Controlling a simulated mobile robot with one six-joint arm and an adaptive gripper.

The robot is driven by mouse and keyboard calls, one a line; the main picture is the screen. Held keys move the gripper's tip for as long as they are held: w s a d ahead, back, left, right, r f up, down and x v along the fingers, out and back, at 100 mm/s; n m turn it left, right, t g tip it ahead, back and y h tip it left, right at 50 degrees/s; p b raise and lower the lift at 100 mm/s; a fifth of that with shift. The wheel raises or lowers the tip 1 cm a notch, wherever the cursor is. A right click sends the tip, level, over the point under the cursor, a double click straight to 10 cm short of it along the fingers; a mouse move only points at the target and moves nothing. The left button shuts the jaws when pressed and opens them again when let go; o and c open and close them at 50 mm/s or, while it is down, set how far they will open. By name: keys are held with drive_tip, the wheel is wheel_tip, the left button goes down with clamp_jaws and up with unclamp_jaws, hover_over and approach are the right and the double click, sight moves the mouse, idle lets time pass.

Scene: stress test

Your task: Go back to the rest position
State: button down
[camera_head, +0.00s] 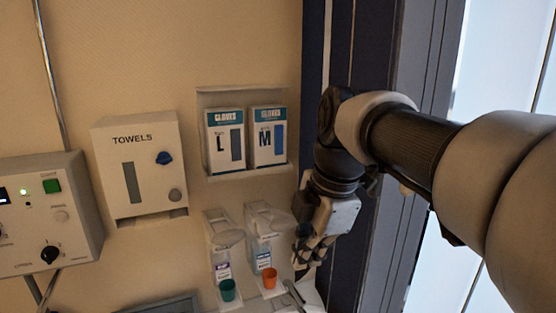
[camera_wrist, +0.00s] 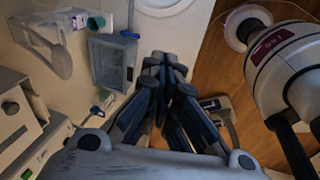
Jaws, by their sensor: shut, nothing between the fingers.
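My gripper (camera_head: 311,256) is at the end of my arm, which reaches in from the right in the head view. It hangs in front of the wall, just right of the soap dispensers, with its fingers pointing down. In the wrist view my gripper (camera_wrist: 166,62) shows its dark blue fingers drawn together at the tips, with nothing between them. It appears apart from the things around it.
A glove box holder (camera_head: 244,174), a towel dispenser (camera_head: 140,168) and a control box (camera_head: 50,212) are on the wall. A large grey canister (camera_wrist: 287,72) stands right in the wrist view.

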drive_tip(key=s+d+f+m+b, duration=0.3)
drive_tip(key=s+f+m+b, duration=0.2)
drive_tip(key=f, duration=0.5)
drive_tip(key=s+d+f+m+t+h+b, duration=0.1)
drive_tip(key=s+d+f+m+b, duration=0.2)
drive_tip(key=s+f+m+b, duration=0.3)
drive_tip(key=s+d+f+m+t+b, duration=0.1)
drive_tip(key=s+d+f+m+b, duration=0.2)
drive_tip(key=f+m, duration=0.7)
drive_tip(key=s+f+b, duration=0.2)
drive_tip(key=s+f, duration=0.1)
drive_tip(key=s, duration=0.1)
drive_tip(key=shift+f+m+h+b, duration=0.35)
drive_tip(key=shift+m+h+b, duration=0.05)
drive_tip(key=shift+w, duration=0.1)
